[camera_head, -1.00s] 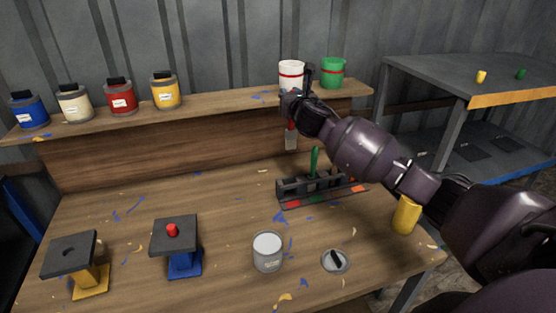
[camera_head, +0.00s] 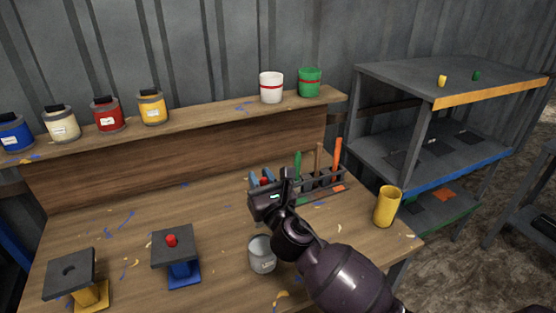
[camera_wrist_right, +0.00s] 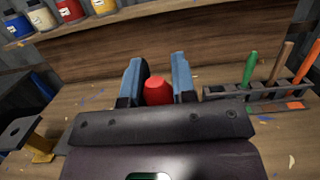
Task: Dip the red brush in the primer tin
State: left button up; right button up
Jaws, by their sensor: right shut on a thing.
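My right gripper (camera_head: 260,180) is above the bench, behind and above the open grey primer tin (camera_head: 262,262). It is shut on the red brush, whose red handle (camera_wrist_right: 157,91) shows between the two blue-padded fingers in the right wrist view. In the head view only a little red shows at the fingers. The brush's bristles are hidden, so I cannot tell how far they are from the tin. The tin stands on the bench near its front, partly covered by my right arm. My left gripper is not in view.
A brush rack (camera_head: 340,188) with green, brown and orange handles stands just right of my gripper. A yellow cup (camera_head: 387,206) is further right. Two stands, blue (camera_head: 184,274) and yellow (camera_head: 92,294), are at the left. Paint tins and pots line the raised shelf (camera_head: 200,112).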

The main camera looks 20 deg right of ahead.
jog(key=shift+s+a+r, duration=0.2)
jog(key=shift+s+a, duration=0.05)
jog(key=shift+s, duration=0.25)
jog(key=shift+s+a, duration=0.1)
jog(key=shift+s, duration=0.25)
notch_tip(320, 180, down, 8)
jog(key=b, duration=0.7)
jog(key=shift+w+f, duration=0.1)
jog(key=shift+f, duration=0.1)
dwell(0.5)
